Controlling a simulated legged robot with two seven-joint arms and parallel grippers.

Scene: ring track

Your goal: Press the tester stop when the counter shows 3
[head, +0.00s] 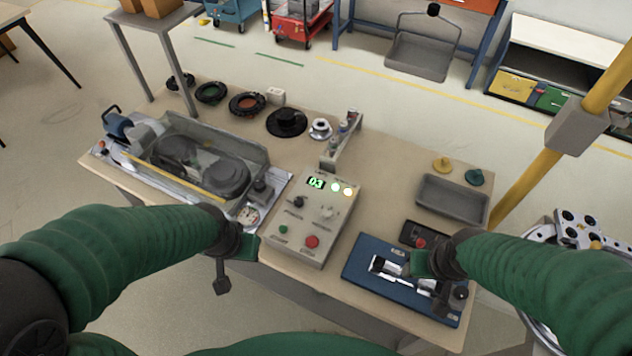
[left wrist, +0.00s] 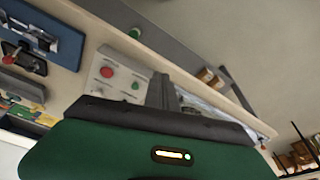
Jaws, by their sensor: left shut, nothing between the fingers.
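The beige tester box (head: 327,215) sits at the front middle of the bench. Its counter display (head: 316,183) reads 03 in green, with lit lamps beside it. A red button (head: 311,241) and a green button (head: 283,230) are on its near end; the left wrist view also shows the red button (left wrist: 106,72) and green button (left wrist: 136,86). My left gripper (head: 247,248) is shut and empty, left of the box's near end; its fingers (left wrist: 161,88) show beside the box in the left wrist view. My right gripper (head: 422,263) is above the blue fixture; its fingertips are unclear.
A clear-covered machine (head: 206,170) stands on the left of the bench. The blue fixture (head: 365,257) lies right of the tester, with a grey tray (head: 452,200) behind. Rings and a narrow rack (head: 340,145) stand at the back. A yellow post (head: 520,185) rises at the right.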

